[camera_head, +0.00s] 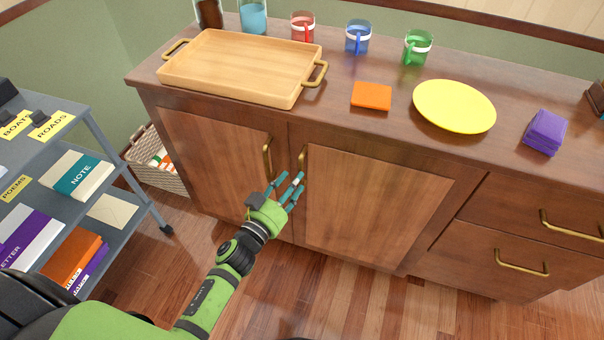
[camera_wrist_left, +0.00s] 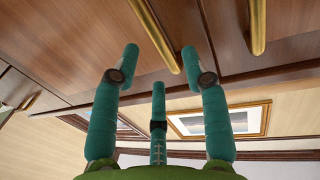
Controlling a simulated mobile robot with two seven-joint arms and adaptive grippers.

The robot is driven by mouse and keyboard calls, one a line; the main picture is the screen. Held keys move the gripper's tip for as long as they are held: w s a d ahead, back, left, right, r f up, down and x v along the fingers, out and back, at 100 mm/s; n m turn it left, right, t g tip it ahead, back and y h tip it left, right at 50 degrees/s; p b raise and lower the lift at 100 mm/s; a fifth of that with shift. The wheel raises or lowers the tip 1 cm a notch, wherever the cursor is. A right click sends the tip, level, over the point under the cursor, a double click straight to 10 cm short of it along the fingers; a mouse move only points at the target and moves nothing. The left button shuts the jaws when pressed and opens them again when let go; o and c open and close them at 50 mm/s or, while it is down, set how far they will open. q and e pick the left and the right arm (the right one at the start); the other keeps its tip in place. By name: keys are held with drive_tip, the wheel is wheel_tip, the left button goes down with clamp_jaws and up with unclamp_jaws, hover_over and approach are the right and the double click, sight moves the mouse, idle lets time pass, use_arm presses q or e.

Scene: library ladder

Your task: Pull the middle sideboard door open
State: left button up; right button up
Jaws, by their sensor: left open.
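The middle sideboard door (camera_head: 370,205) is a brown wooden panel and looks shut. Its upright brass handle (camera_head: 302,158) is near its left edge. My left gripper (camera_head: 291,178) is open, with teal fingers raised in front of the sideboard, just below and by this handle. In the left wrist view two brass handles show. One handle (camera_wrist_left: 156,36) appears between my two outer fingertips (camera_wrist_left: 160,55), and the other handle (camera_wrist_left: 258,25) is to the right. I cannot tell whether a finger touches the handle. My right gripper is not in view.
The left door (camera_head: 215,160) has its own brass handle (camera_head: 267,158) close by. Drawers (camera_head: 510,255) are on the right. A wooden tray (camera_head: 240,65), mugs and a yellow plate (camera_head: 454,106) stand on top. A grey cart (camera_head: 75,165) and a basket (camera_head: 155,160) are left.

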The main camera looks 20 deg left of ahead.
use_arm(q)
drive_tip(key=x, duration=0.5)
drive_tip(key=shift+w+d, duration=0.1)
drive_tip(key=shift+w, duration=0.05)
clamp_jaws()
